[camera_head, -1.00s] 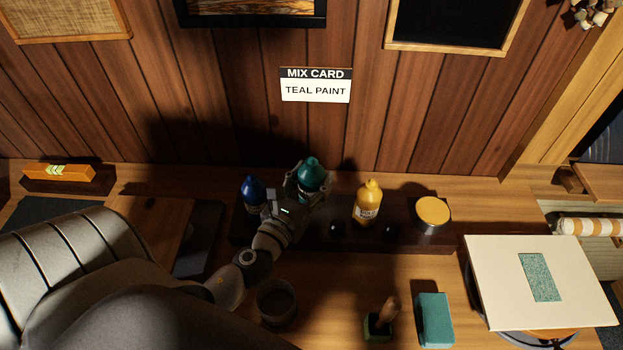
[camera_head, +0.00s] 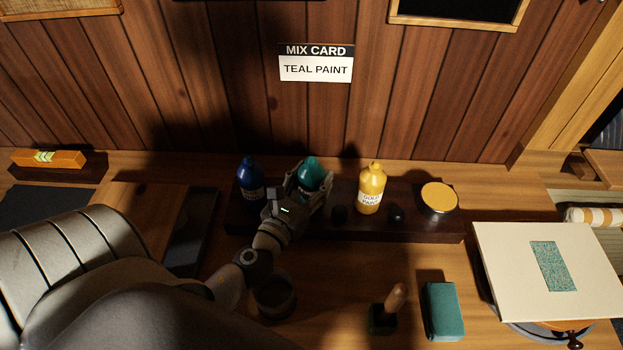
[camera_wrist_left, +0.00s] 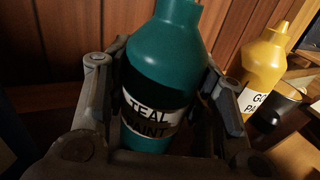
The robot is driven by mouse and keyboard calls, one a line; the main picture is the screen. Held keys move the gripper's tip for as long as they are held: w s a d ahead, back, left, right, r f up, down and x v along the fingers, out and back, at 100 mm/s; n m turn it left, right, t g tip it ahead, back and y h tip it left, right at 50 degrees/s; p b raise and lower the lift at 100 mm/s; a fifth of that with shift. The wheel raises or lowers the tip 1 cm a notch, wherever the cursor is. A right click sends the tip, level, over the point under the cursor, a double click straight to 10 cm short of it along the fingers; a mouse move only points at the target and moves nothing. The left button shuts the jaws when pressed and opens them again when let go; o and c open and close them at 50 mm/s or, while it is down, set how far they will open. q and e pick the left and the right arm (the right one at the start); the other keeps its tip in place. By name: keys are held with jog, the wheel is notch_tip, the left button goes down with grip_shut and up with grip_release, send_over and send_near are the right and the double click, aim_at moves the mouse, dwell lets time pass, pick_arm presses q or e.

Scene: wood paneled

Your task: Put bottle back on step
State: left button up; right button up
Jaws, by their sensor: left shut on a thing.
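A teal paint bottle (camera_head: 311,173) stands upright at the dark wooden step (camera_head: 420,227), between the blue bottle and the gold one. My left gripper (camera_head: 309,192) is shut on it, with a finger on each side. In the left wrist view the teal bottle (camera_wrist_left: 160,75) fills the middle, its label reading TEAL PAINT, between the fingers of my gripper (camera_wrist_left: 158,100). Its base is hidden by the gripper, so I cannot tell whether it touches the step. My right gripper is not in view.
On the step stand a blue bottle (camera_head: 250,184), a gold paint bottle (camera_head: 371,188) and a yellow-lidded tin (camera_head: 439,203). In front are a dark cup (camera_head: 275,297), a brush in a holder (camera_head: 385,312) and a teal block (camera_head: 443,311). A white board (camera_head: 510,270) lies right.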

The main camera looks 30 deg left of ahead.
aim_at(311, 163)
pick_arm(q)
jog(key=shift+f+b, duration=0.25)
jog(key=shift+b, duration=0.05)
jog(key=o, duration=1.3)
jog(key=shift+o, duration=0.3)
jog(key=shift+o, duration=1.4)
jog(key=shift+r, duration=4.95)
jog(key=shift+s+f, duration=0.1)
